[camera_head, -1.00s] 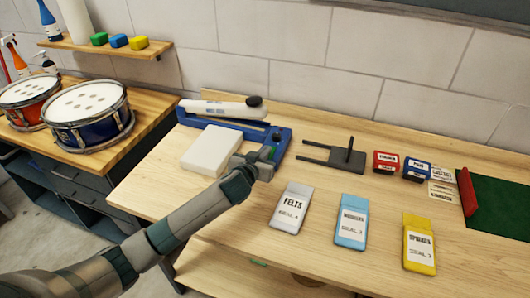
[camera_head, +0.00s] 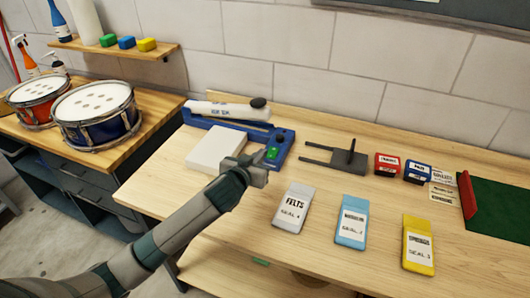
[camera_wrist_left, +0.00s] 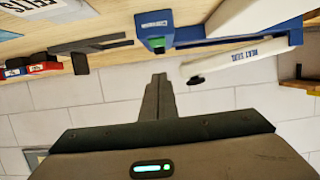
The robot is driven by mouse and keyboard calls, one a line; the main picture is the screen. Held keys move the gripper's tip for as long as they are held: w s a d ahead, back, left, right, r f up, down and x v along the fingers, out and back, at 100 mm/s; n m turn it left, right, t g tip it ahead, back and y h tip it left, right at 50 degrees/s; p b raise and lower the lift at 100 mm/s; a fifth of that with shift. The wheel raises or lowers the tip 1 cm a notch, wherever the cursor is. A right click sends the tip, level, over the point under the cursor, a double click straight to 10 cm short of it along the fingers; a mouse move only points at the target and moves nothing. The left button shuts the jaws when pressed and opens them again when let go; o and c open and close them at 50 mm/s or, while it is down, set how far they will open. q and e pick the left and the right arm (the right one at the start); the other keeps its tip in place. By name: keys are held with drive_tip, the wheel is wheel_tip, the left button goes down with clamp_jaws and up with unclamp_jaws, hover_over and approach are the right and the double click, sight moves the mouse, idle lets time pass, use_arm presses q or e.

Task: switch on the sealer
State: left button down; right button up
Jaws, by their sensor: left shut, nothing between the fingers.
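The sealer (camera_head: 232,126) has a blue base and a raised white arm (camera_head: 228,110) with a black knob at its end. In the left wrist view the white arm (camera_wrist_left: 233,59) reads "HEAT SEAL". A bright green switch (camera_head: 272,153) sits on the base's near right end; its green part (camera_wrist_left: 156,43) also shows in the left wrist view. My left gripper (camera_head: 263,162) is shut and empty, just in front of the switch. In its wrist view the closed fingers (camera_wrist_left: 158,82) appear apart from the switch. My right gripper is in no view.
A white block (camera_head: 217,149) stands before the sealer. Grey, blue and yellow pouches (camera_head: 352,221) lie at the front. A dark forked stand (camera_head: 345,160), red and blue boxes (camera_head: 387,163) and a green mat (camera_head: 498,207) are right. Drums (camera_head: 97,112) stand on the left bench.

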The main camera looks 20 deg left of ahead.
use_arm(q)
drive_tip(key=v, duration=0.3)
drive_tip(key=shift+s+f+b, duration=0.15)
drive_tip(key=shift+s+b, duration=0.15)
drive_tip(key=shift+b, duration=0.1)
